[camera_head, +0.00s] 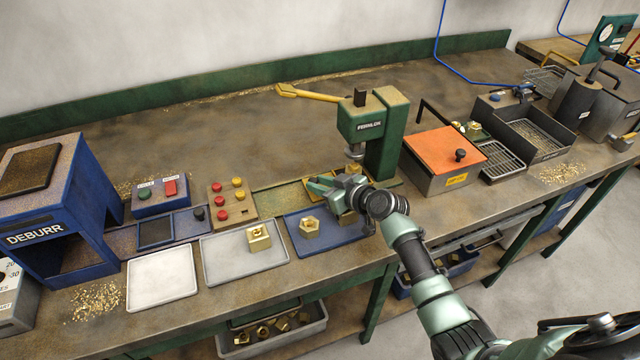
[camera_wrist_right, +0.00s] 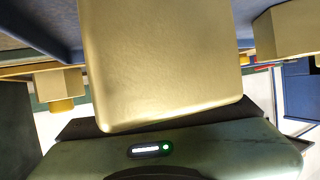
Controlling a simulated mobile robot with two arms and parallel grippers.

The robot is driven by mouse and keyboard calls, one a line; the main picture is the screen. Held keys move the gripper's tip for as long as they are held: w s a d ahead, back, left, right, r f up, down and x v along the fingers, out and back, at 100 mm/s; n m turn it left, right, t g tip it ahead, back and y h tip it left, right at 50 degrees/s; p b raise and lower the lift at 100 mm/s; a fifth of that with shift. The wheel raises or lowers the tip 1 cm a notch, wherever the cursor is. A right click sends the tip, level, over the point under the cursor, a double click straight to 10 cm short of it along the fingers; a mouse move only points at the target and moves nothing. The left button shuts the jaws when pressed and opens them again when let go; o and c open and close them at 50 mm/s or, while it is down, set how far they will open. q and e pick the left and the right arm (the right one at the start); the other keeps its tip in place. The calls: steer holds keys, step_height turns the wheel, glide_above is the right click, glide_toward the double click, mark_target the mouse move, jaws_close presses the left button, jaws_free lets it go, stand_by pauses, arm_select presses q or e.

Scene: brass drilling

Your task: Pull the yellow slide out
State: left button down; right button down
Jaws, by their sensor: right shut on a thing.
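The green drill press (camera_head: 384,135), marked FERMLOK, stands at the middle of the bench. The yellow slide (camera_head: 318,187) shows at its base, partly hidden behind my right gripper (camera_head: 345,192). My right gripper is in front of the press, over the back right of the blue tray. A brass block (camera_wrist_right: 165,60) fills the middle of the right wrist view, close to the camera, and my right gripper is shut on it. A yellow strip (camera_wrist_right: 22,70) shows at the left of that view; I cannot tell if it is the slide. My left gripper is not in view.
The blue tray (camera_head: 335,242) holds a brass block (camera_head: 309,228). A grey tray (camera_head: 225,268) holds another brass block (camera_head: 260,238). A white tray (camera_head: 162,277) is empty. A button box (camera_head: 232,200) stands left of the press, an orange-lidded box (camera_head: 445,160) right of it.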

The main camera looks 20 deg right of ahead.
steer(key=a+p, duration=0.2)
steer(key=a, duration=0.7)
steer(key=shift+s, duration=0.15)
steer(key=shift+a, duration=0.45)
steer(key=shift+d, duration=0.2)
steer(key=c, duration=1.2)
jaws_free()
steer(key=shift+s, duration=0.1)
